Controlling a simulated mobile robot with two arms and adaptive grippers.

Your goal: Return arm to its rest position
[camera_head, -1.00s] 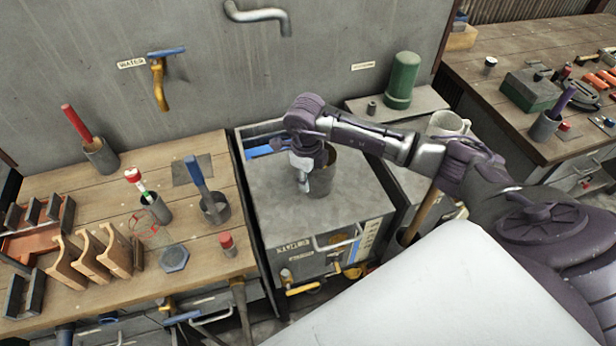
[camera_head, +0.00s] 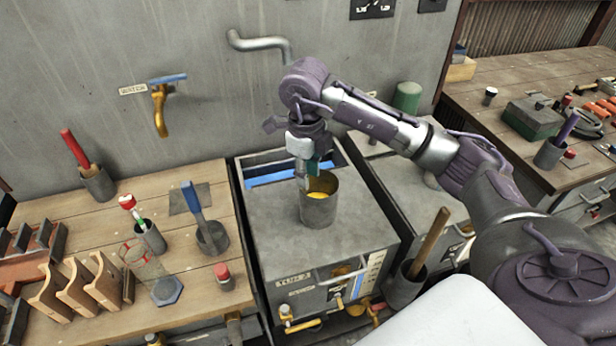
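My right arm reaches in from the right of the head view, over the grey metal unit in the middle. My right gripper (camera_head: 305,180) hangs down at the back left rim of a grey metal cup (camera_head: 319,208). The cup stands upright on the unit's top (camera_head: 270,222) and has something yellow-orange inside. The gripper's fingertips are partly hidden, and I cannot tell whether they touch the cup or how far they are open. My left gripper is not in view.
A blue-edged slot (camera_head: 292,176) lies behind the cup. The left wooden bench (camera_head: 205,272) carries holders, tools and wooden blocks. A bucket with a wooden handle (camera_head: 404,289) stands right of the unit. A wall tap (camera_head: 159,108) and a bent pipe (camera_head: 262,44) are behind.

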